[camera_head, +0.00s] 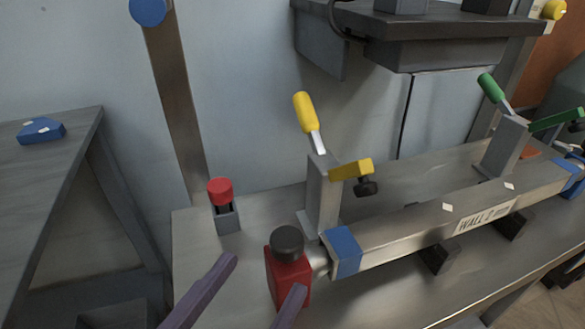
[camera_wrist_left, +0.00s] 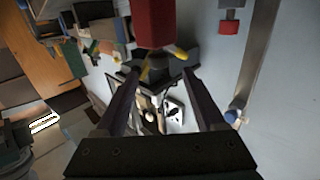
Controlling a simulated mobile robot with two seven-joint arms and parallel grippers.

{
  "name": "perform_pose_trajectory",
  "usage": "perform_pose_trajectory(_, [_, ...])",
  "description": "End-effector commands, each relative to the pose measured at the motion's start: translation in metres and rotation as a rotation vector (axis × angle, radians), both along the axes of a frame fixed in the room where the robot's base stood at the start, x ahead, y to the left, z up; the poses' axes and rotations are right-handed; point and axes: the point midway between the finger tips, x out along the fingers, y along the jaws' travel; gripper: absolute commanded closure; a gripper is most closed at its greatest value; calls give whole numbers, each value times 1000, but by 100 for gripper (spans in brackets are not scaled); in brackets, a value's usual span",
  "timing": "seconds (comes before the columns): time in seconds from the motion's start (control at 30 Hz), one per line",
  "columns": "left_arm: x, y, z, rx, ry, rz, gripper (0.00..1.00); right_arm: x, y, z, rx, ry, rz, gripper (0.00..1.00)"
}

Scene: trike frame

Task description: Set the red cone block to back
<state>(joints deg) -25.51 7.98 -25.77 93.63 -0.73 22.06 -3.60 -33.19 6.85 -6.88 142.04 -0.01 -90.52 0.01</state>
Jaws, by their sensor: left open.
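The red cone block (camera_head: 287,280), a red body with a dark round knob on top, stands at the near left end of the square metal tube (camera_head: 400,236). Its red body also shows at the top of the left wrist view (camera_wrist_left: 153,22). My left gripper (camera_head: 264,275) is open. One finger is left of the block and the other overlaps its lower part in the head view. In the left wrist view the gripper's two fingers (camera_wrist_left: 158,78) point toward the block with a gap between them. I cannot tell whether they touch it. My right gripper is not in view.
A yellow-handled clamp (camera_head: 322,190) and a green-handled clamp (camera_head: 504,145) stand along the tube. A small red-capped post (camera_head: 222,200) is behind, left of the block. A metal upright (camera_head: 176,95) rises behind the bench (camera_head: 385,292). A side table (camera_head: 45,180) holds a blue piece (camera_head: 40,132).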

Motion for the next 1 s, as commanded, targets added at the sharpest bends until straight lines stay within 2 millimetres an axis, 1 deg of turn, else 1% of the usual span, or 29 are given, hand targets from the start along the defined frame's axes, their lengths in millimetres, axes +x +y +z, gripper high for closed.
perform_pose_trajectory(0.03, [0, -1, -5, -4, -8, -2, 29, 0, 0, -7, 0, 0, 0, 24])
perform_pose_trajectory(0.17, [9, -6, -4, -6, -15, -2, 29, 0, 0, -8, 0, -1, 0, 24])
perform_pose_trajectory(0.5, [65, -34, -4, -6, -14, -2, 29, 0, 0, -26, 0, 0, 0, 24])
perform_pose_trajectory(0.6, [77, -40, -4, -6, -12, -2, 29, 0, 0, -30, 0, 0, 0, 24])
perform_pose_trajectory(0.77, [87, -45, -3, -5, -11, -2, 29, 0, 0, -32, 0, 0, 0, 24])
perform_pose_trajectory(1.0, [88, -46, -2, -5, -9, -2, 29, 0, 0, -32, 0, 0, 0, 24])
